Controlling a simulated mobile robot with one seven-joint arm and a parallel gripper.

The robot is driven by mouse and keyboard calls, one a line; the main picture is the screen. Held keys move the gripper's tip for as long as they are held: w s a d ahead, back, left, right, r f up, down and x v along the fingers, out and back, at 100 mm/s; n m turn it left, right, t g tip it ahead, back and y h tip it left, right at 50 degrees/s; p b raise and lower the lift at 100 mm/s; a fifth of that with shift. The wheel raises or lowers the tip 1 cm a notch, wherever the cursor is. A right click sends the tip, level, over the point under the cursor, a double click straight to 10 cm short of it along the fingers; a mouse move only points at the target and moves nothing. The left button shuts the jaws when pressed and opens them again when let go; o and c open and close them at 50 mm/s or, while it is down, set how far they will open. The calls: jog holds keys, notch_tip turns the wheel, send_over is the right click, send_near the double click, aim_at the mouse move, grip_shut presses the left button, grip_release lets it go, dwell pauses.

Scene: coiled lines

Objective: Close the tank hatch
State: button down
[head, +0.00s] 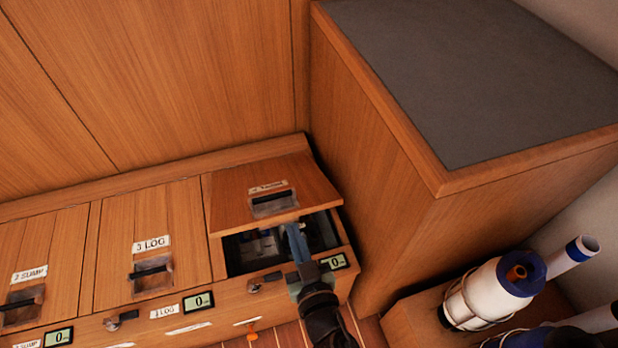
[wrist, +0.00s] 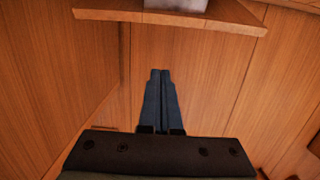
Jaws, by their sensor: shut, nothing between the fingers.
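The tank hatch (head: 268,196) is a wooden lid at the right end of a row of lids in the head view. It stands partly raised, tilted up at its front, with a dark opening (head: 240,254) below it. It has a recessed dark handle and a label too blurred to read surely. My gripper (head: 291,228) is shut and empty, at the front of the opening near the lid's front edge. In the wrist view my gripper (wrist: 160,72) points at wood panelling, and the lid's edge (wrist: 110,16) crosses the top. Whether the fingers touch the lid I cannot tell.
A shut lid marked 3 LOG (head: 120,220) and one marked 2 SUMP (head: 70,235) lie to the left. A tall wooden cabinet (head: 370,150) with a grey top stands close on the right. White cylinders with blue ends (head: 490,290) lie at the lower right.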

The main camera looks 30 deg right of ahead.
send_over(286, 216)
jog(key=shift+w+a+f, duration=0.1)
jog(key=shift+w+f, duration=0.25)
jog(key=shift+f, duration=0.35)
jog(key=shift+s+a+f+b, duration=0.1)
jog(key=shift+s+f+b, duration=0.1)
jog(key=shift+f+b, duration=0.4)
jog(key=shift+s+f+b, duration=0.2)
jog(key=shift+f+b, duration=0.25)
jog(key=shift+f, duration=0.2)
jog(key=shift+s+a+f+b, duration=0.1)
jog(key=shift+s+f+b, duration=0.45)
jog(key=shift+b, duration=0.25)
jog(key=shift+f, duration=0.1)
